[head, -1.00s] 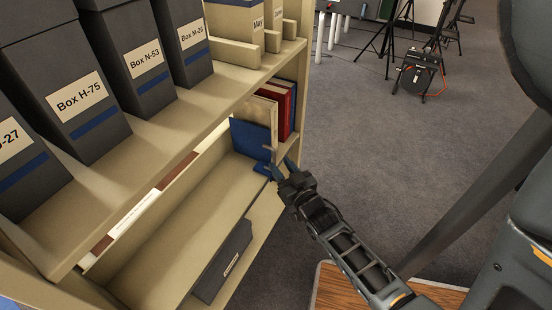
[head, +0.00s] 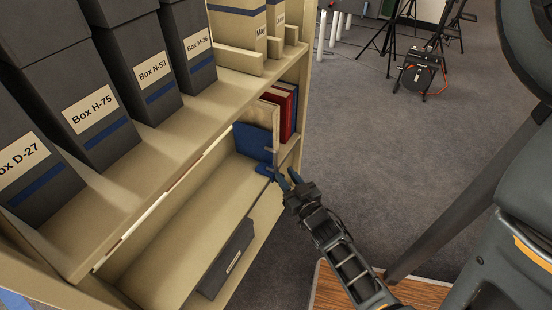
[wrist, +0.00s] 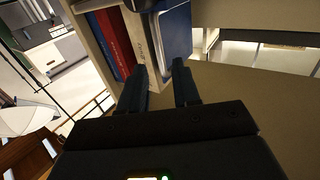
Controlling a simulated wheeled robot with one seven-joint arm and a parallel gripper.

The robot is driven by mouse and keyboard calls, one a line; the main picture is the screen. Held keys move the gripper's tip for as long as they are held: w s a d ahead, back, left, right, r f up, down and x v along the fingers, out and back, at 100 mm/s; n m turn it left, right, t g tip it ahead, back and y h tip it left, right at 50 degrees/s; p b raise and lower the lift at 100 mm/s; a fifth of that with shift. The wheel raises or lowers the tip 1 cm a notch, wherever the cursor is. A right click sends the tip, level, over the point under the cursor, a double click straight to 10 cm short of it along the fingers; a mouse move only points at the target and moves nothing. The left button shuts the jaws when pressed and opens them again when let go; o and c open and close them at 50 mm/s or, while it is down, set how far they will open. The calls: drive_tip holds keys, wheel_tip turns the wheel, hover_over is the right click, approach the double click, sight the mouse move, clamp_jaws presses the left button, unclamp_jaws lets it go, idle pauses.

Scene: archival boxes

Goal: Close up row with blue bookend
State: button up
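The blue bookend (head: 253,141) stands upright on the lower shelf, its plate facing the empty part of the shelf. Its flat base (head: 266,169) reaches toward the shelf's front edge. My gripper (head: 282,173) is at the shelf's front edge, just in front of the base. In the wrist view the fingers (wrist: 159,87) are apart, with the bookend (wrist: 174,33) ahead of them and nothing clearly held.
The lower shelf (head: 190,222) is bare left of the bookend, except for a dark box (head: 226,258) lying near the front edge. The upper shelf (head: 165,155) overhangs it and bears dark labelled boxes (head: 155,66). Open carpet (head: 370,170) lies to the right.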

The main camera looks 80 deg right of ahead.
sight(276, 163)
drive_tip(key=x, duration=0.7)
drive_tip(key=shift+w+d, duration=0.1)
drive_tip(key=shift+d, duration=0.1)
drive_tip(key=shift+c, duration=0.4)
clamp_jaws()
